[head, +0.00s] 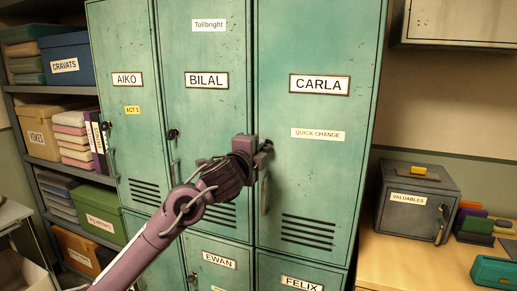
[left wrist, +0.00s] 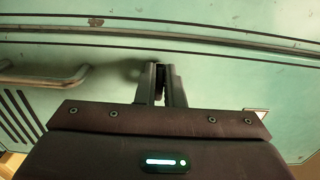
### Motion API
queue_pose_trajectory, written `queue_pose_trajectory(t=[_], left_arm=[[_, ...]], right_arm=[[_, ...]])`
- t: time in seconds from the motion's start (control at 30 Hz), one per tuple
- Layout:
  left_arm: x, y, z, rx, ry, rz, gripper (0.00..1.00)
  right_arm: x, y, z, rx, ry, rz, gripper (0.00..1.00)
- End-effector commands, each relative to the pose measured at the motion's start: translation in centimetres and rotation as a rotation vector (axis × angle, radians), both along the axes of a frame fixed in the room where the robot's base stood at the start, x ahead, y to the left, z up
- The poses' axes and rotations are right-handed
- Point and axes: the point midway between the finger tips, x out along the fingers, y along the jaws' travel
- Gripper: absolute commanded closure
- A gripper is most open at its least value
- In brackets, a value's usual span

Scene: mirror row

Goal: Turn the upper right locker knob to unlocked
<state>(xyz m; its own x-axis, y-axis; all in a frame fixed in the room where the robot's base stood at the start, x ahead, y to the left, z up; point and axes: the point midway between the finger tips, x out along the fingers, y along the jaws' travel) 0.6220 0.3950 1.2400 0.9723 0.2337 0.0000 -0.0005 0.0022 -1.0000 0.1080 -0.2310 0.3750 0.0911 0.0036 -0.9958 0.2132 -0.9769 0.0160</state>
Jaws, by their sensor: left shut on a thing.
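The upper right locker, labelled CARLA (head: 320,170), is a worn green metal door, closed. Its knob is at the door's left edge, mostly hidden by my gripper, so which way it points cannot be told. My left gripper (head: 266,146) reaches in from the left, across the BILAL door, and is shut on the knob. In the left wrist view the two dark fingers (left wrist: 161,84) stand close together against the green door, with the knob hidden between them. The door's bar handle (head: 265,193) is just below the gripper; it also shows in the left wrist view (left wrist: 45,79). My right gripper is out of view.
The BILAL locker (head: 207,120) has its own dark knob (head: 173,134). The AIKO locker (head: 127,60) is further left. Shelves with boxes (head: 65,64) stand at the left. A grey valuables box (head: 415,198) sits on a wooden table (head: 400,265) at the right.

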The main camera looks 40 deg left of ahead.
Motion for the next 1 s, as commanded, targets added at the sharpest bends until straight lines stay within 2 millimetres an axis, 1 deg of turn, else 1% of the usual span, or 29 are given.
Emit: queue_pose_trajectory(t=[0.5, 0.53, 0.67, 0.7, 1.0], left_arm=[[0.01, -0.01, -0.12, -0.019, -0.002, 0.000, 1.00], [0.01, -0.01, -0.12, -0.018, -0.002, 0.000, 0.89], [0.01, -0.01, -0.10, -0.018, -0.003, 0.000, 0.72], [0.01, -0.01, -0.10, -0.018, -0.003, 0.000, 0.70], [-0.26, -0.06, -0.09, -0.017, -0.004, 0.000, 0.70]], right_arm=[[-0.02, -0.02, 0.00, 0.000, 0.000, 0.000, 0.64], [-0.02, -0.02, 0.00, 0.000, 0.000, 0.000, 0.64], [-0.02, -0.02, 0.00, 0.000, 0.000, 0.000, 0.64], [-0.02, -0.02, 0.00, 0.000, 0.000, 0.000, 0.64], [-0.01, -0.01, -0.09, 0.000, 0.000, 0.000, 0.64]])
